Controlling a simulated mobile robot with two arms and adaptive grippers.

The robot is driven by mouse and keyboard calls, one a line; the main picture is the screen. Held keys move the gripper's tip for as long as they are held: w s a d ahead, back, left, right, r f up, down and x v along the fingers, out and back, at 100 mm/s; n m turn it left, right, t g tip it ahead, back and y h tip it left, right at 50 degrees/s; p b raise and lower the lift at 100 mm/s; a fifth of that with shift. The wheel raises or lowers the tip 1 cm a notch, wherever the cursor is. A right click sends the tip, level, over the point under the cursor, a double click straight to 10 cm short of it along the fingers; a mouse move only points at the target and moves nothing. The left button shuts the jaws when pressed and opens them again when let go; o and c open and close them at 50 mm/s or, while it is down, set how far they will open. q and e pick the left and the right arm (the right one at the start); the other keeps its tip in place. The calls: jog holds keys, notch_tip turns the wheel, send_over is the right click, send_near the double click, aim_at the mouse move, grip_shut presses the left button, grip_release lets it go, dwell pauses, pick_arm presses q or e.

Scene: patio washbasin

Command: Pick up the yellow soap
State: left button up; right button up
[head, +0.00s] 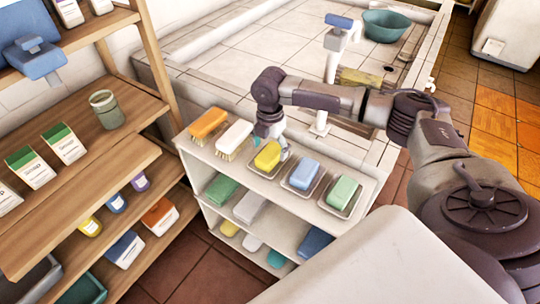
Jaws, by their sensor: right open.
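The yellow soap (266,158) lies in a small soap dish on the top of a low white shelf unit (310,214). My right gripper (271,140) reaches in from the right and points down just behind and above the yellow soap. It is open, and I see nothing held in it. Its fingertips are small and partly hidden, so I cannot tell whether they touch the soap. My left gripper is not in view.
On the same top, a white brush (234,137) and an orange brush (208,123) stand left of the soap. A blue soap (304,174) and a green soap (343,192) lie right. A wooden rack (110,165) stands left; the tiled basin (265,45) is behind.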

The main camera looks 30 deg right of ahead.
aim_at(270, 152)
jog(key=shift+f, duration=1.3)
jog(key=c, duration=1.5)
notch_tip(270, 152, up, 10)
jog(key=shift+r, duration=0.1)
jog(key=o, duration=0.8)
grip_shut()
